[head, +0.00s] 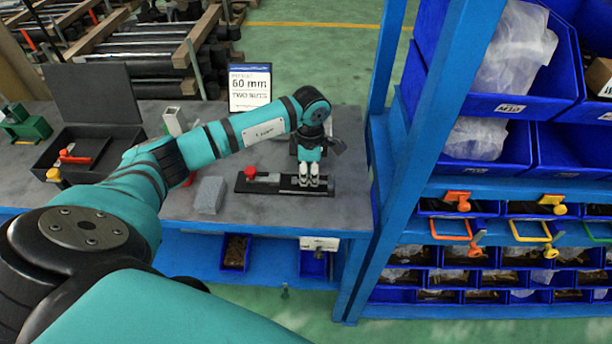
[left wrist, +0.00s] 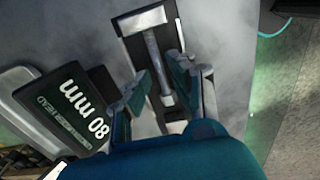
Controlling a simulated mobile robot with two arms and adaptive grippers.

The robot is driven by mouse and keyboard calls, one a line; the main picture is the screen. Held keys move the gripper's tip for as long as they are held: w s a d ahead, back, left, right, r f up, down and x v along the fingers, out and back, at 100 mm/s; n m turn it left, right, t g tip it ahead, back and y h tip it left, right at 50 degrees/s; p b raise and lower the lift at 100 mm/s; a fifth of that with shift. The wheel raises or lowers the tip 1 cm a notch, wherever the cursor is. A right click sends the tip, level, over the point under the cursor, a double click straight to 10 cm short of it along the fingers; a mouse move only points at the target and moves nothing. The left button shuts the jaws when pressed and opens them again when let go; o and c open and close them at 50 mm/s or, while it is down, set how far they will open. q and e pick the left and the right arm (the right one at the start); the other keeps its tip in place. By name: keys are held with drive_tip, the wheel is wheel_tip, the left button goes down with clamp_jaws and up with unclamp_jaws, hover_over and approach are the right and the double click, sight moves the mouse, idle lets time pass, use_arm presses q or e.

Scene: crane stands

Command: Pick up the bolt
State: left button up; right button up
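A grey metal bolt (left wrist: 154,55) lies lengthwise in a narrow black tray (left wrist: 127,36) in the left wrist view. My left gripper (left wrist: 161,86) has its two fingers apart, one to each side of the bolt's shaft. Whether either finger touches the bolt I cannot tell. In the head view my left gripper (head: 314,180) points down over the right part of the black tray (head: 243,187) on the grey bench. The gripper hides part of the tray and most of the bolt there. My right gripper is not in view.
A red knob (head: 251,172) is at the tray's left end, near a grey block (head: 210,195). A "60 mm" sign (head: 250,88) stands behind. An open black case (head: 95,140) is on the left. A blue rack post (head: 405,150) and bins rise close on the right.

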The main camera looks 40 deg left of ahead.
use_arm(q)
drive_tip(key=shift+f, duration=0.6)
clamp_jaws()
